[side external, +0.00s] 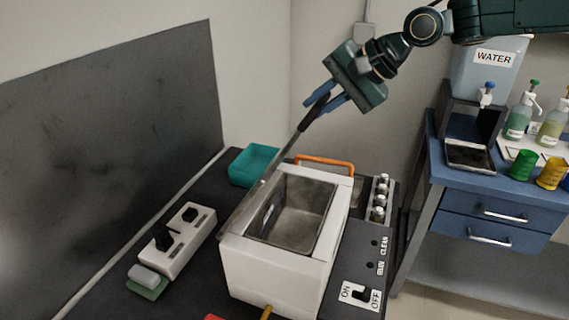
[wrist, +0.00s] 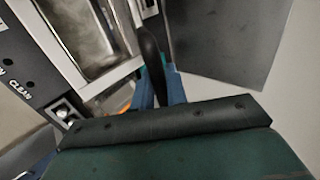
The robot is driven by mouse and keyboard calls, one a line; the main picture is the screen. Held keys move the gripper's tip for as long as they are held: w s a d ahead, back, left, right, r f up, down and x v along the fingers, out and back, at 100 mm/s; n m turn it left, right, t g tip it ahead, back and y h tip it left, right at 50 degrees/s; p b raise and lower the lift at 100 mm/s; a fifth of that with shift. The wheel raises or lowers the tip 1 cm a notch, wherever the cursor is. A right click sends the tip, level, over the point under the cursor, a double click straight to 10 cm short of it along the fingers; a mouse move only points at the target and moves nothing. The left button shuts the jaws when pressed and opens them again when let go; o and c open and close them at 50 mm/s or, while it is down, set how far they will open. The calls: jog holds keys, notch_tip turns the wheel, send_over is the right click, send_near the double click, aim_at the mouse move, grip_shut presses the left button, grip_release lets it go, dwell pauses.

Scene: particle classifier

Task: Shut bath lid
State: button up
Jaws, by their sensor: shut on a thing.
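The white bath (side external: 270,275) stands on the dark bench with its metal basin open to view; part of its basin shows at upper left in the wrist view (wrist: 85,30). Its lid (side external: 262,187) stands steeply raised along the left side of the opening, seen almost edge-on. A black handle (side external: 314,112) is at the lid's upper end. My gripper (side external: 326,99) is shut on this handle, above and behind the bath. In the wrist view the blue fingers (wrist: 161,84) are on both sides of the black handle (wrist: 151,50).
An orange bar (side external: 325,161) rises at the bath's back edge. A teal box (side external: 254,166) stands behind left, and a switch box (side external: 178,240) on the left. Small bottles (side external: 379,200) stand right of the bath. A blue cabinet (side external: 500,195) is farther right.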

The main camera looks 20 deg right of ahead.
jog(key=shift+s+d, duration=0.1)
jog(key=shift+s+d+f, duration=0.9)
jog(key=shift+f, duration=0.05)
jog(key=shift+s+d+f, duration=0.45)
jog(key=shift+f, duration=0.15)
jog(key=shift+s+d+f, duration=0.4)
jog(key=shift+d+f, duration=0.05)
jog(key=shift+f, duration=0.15)
jog(key=shift+s+d+f, duration=0.35)
jog(key=shift+s+f, duration=0.05)
jog(key=shift+f, duration=0.3)
jog(key=shift+s+d+f, duration=0.35)
jog(key=shift+f, duration=0.4)
